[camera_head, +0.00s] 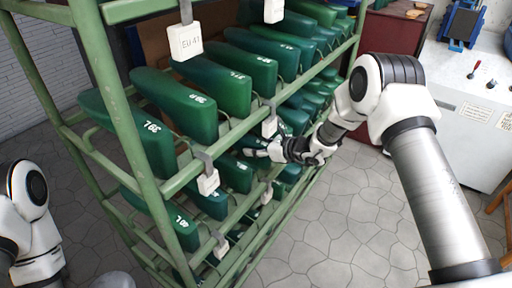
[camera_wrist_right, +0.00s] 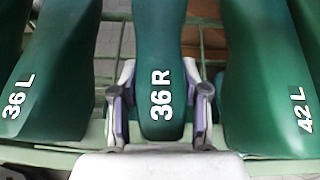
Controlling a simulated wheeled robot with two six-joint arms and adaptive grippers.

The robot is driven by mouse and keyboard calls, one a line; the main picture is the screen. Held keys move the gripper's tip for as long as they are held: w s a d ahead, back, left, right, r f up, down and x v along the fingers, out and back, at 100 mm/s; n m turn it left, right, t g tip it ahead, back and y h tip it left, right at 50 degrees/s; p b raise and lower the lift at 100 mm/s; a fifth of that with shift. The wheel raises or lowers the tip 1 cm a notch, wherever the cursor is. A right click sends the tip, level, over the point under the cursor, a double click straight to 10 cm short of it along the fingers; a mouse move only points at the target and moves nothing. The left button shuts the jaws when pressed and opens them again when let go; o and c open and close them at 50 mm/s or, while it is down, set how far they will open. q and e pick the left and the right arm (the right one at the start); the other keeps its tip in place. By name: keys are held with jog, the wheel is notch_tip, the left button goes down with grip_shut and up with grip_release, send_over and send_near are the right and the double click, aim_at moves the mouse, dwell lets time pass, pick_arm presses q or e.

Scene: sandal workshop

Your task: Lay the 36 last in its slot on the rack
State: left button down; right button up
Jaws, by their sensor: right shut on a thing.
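The green 36 R last (camera_wrist_right: 162,60) stands in the middle of the right wrist view, its white marking facing the camera. My right gripper (camera_wrist_right: 160,108) is shut on it, one finger on each side of its marked end. In the head view my right gripper (camera_head: 268,150) reaches the front of the green rack (camera_head: 222,145) at a middle tier. The last lies between its neighbours there; I cannot tell whether its full weight rests on the rails. My left arm shows at the lower left of the head view, but its gripper is out of view.
A 36 L last (camera_wrist_right: 50,80) is close on the left and a 42 L last (camera_wrist_right: 268,80) on the right. White size tags (camera_head: 186,42) hang along the rack rails. A white workbench (camera_head: 465,110) stands at the right. The tiled floor (camera_head: 335,225) is clear.

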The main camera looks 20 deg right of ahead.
jog(key=shift+f, duration=0.15)
dwell(0.6)
jog(key=o, duration=1.2)
jog(key=shift+s+d, duration=0.1)
